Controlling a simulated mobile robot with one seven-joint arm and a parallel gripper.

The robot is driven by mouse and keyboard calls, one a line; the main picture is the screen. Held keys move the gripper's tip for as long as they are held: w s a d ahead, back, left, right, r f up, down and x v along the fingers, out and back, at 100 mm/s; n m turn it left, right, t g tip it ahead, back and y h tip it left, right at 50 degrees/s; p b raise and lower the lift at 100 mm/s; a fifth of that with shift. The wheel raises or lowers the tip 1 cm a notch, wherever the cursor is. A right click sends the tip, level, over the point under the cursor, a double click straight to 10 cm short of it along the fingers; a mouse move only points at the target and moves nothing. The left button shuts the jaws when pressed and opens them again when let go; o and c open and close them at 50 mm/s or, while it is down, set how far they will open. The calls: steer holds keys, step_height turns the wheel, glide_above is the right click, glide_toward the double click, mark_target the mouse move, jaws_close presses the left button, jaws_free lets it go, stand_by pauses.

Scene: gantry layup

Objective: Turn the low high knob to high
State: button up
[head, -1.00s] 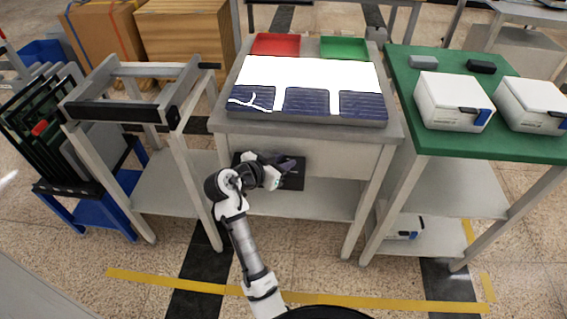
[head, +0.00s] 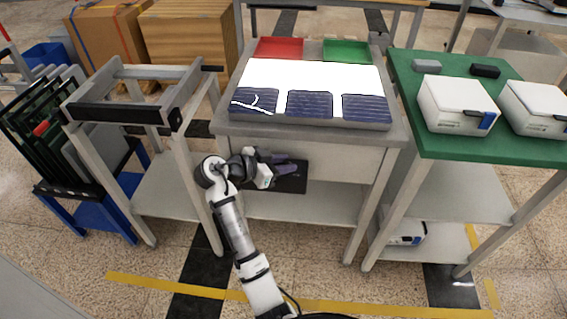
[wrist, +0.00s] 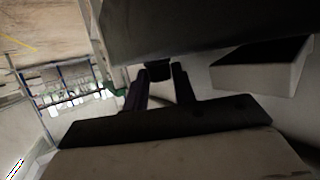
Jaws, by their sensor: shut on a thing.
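The black control panel (head: 292,185) is on the front of the bench, below the table with the solar cells. My gripper (head: 290,163) reaches in front of it from the left, its fingers over the panel's upper part. In the wrist view the two fingers of my gripper (wrist: 161,82) stand on either side of a small dark knob (wrist: 158,70) and are shut on it. The knob sits at the underside of a large dark surface in that view. Its pointer and any low or high marks are hidden or too dark to read. In the head view the knob is hidden by my gripper.
Solar cells (head: 310,104) lie on the bench top, with a red tray (head: 279,48) and a green tray (head: 347,50) behind. A grey frame stand (head: 120,112) is at left. A green table (head: 440,146) with white boxes is at right. A lower shelf (head: 300,207) runs under the panel.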

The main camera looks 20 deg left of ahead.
steer(key=o, duration=1)
